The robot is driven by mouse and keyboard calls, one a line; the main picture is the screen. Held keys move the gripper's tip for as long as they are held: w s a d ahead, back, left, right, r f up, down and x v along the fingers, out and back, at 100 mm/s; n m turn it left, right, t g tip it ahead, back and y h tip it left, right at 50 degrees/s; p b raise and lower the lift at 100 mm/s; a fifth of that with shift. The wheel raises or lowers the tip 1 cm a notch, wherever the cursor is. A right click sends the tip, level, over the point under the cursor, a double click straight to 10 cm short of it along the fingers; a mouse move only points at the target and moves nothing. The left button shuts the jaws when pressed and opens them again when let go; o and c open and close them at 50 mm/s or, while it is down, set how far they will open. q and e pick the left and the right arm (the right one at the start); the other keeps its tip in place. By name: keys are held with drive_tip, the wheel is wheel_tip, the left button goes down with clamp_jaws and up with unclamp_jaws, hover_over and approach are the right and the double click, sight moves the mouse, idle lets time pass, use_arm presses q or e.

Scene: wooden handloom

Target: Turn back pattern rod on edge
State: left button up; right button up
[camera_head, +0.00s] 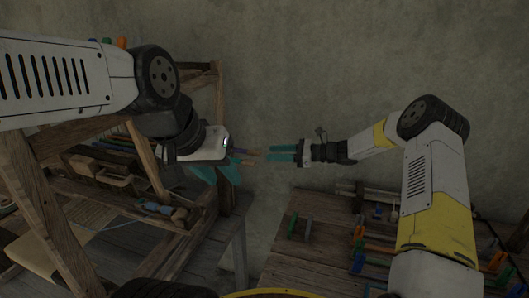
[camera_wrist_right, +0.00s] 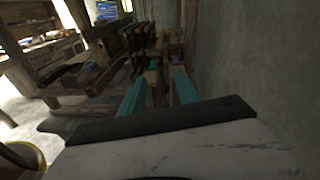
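Brownish rod-like ends (camera_head: 247,154) stick out from the right side of the wooden handloom (camera_head: 52,190) in the head view. I cannot tell which is the back pattern rod. My right gripper (camera_head: 279,152) comes from the right, its teal fingers level with these ends and just right of them. In the right wrist view its fingers (camera_wrist_right: 160,92) are apart, with wooden pieces (camera_wrist_right: 154,78) showing between and beyond them. I cannot tell whether they touch. My left gripper (camera_head: 219,173) is beside the loom's right side, its teal fingers spread and no object visible between them.
A wooden table (camera_head: 284,258) at lower right holds several coloured tools, including a green-handled piece (camera_head: 308,229). A grey wall (camera_head: 300,70) stands behind. A small wooden bench (camera_head: 235,235) is by the loom. A gap of floor separates loom and table.

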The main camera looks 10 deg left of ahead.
sight(261, 153)
drive_tip(key=w+a+f+m, duration=0.1)
drive_tip(key=a, duration=0.1)
drive_tip(key=w+a+f+t, duration=0.1)
drive_tip(key=w+a, duration=0.1)
drive_tip(key=w+a+m+y, duration=0.1)
drive_tip(key=a, duration=0.2)
drive_tip(key=shift+w+f+m, duration=0.2)
drive_tip(key=shift+f+m, duration=0.1)
drive_tip(key=shift+f, duration=0.1)
clamp_jaws()
